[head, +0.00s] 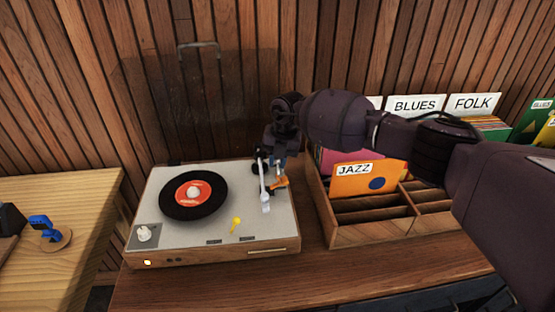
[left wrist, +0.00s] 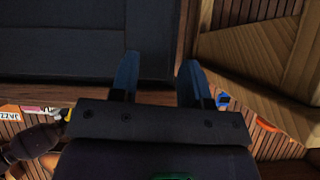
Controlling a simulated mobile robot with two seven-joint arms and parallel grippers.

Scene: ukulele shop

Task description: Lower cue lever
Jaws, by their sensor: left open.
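The turntable (head: 216,243) stands on the wooden counter in the head view, with a black record with an orange label (head: 194,191) on it. Its pale tonearm (head: 264,190) lies at the right side of the deck, off the record. A small orange piece (head: 279,184) beside the tonearm looks like the cue lever; its angle is unclear. My right gripper (head: 279,169) points down at this piece, close to or touching it; its fingers are partly hidden. My left gripper (left wrist: 160,62) is open and empty in the left wrist view, away from the turntable.
A small yellow part (head: 236,224) is at the deck's front. A wooden record crate (head: 372,232) with an orange JAZZ sleeve (head: 367,178) stands close on the right. A clear raised lid (head: 200,100) is behind the deck. A blue item (head: 46,226) sits on the left table.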

